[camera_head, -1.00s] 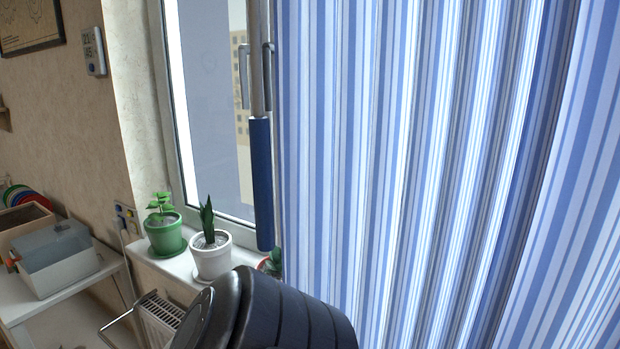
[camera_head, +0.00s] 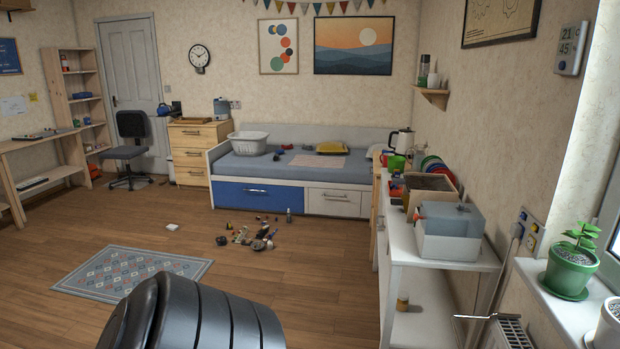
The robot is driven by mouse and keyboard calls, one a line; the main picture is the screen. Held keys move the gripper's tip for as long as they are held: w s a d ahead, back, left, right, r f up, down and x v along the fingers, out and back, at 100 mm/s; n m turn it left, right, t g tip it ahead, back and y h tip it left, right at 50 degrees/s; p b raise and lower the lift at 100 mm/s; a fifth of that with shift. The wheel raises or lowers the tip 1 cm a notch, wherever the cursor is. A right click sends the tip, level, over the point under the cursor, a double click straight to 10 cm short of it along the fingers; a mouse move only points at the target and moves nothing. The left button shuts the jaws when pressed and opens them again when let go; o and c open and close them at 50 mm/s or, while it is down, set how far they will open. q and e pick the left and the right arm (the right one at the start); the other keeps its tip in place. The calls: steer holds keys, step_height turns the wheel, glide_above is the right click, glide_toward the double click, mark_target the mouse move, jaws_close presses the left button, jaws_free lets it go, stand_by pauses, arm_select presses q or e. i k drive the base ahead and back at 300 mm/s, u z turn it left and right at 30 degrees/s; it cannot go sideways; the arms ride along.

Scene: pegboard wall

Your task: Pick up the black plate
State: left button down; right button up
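I cannot make out a black plate for sure in the head view. A row of coloured plates (camera_head: 434,168), with red, green and blue ones, stands on edge on the white shelf unit at the right. Small dark items lie in a pile of clutter (camera_head: 258,236) on the floor in front of the bed, too small to tell apart. Neither of my grippers is in view. A black ribbed part of my own body covers the bottom of the view, left of centre.
The white shelf unit (camera_head: 398,247) carries a wooden box (camera_head: 430,186) and a grey-white bin (camera_head: 448,232). The bed (camera_head: 300,174) stands at the back. A patterned rug (camera_head: 130,272) lies on the wooden floor, with open floor around it. Plants stand on the right sill.

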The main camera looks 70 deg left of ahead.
mark_target(431, 183)
steer(key=u, duration=2.55)
steer(key=i, duration=2.95)
steer(key=z, duration=1.9)
